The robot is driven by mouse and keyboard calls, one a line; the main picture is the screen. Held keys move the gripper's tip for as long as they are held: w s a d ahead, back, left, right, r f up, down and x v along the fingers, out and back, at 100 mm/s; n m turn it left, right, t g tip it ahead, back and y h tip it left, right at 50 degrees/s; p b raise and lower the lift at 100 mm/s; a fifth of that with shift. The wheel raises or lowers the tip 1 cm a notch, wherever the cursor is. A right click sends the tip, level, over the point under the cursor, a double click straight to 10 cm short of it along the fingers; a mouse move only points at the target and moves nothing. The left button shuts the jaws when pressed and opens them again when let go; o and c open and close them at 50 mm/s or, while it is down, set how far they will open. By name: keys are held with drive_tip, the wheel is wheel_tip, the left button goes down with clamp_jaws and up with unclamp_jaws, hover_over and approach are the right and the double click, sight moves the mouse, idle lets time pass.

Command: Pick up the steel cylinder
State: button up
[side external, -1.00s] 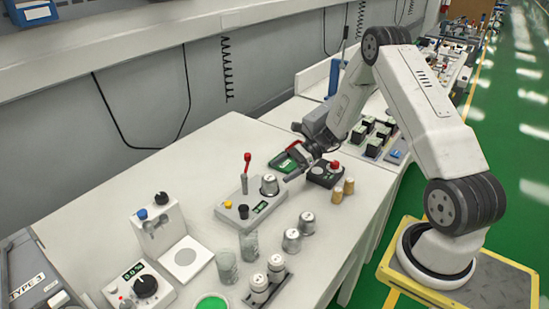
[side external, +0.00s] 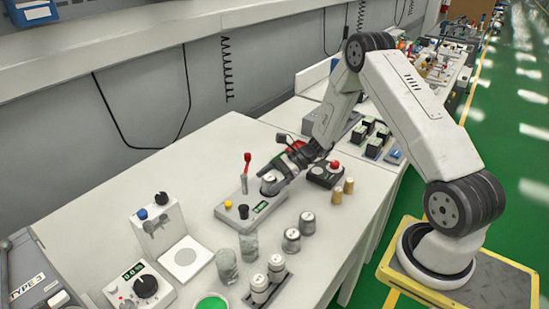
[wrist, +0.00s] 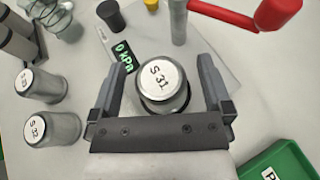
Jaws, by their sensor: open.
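A steel cylinder with a white top marked S 31 (wrist: 163,85) stands upright on the grey pressure device, between my fingers in the wrist view. My gripper (wrist: 160,72) is open, with one finger on each side of the cylinder and gaps showing. In the side view my gripper (side external: 277,178) is low over the device, and the cylinder (side external: 268,180) is partly hidden by it. Two more steel cylinders stand on the table to the left in the wrist view, marked S 33 (wrist: 40,86) and S 32 (wrist: 52,128).
The device (side external: 235,216) has a lever with a red handle (side external: 247,160), close by my gripper. A green tray (wrist: 278,165) lies at lower right in the wrist view. Cylinders in a rack (side external: 268,287) and glass beakers (side external: 227,265) stand nearer.

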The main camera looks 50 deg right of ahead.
clamp_jaws()
drive_tip(key=shift+r, duration=0.2)
idle(0.3)
drive_tip(key=shift+r, duration=0.8)
drive_tip(key=s+a+r, duration=0.2)
drive_tip(key=s+r, duration=0.9)
drive_tip(key=s, duration=0.3)
drive_tip(key=shift+w, duration=0.1)
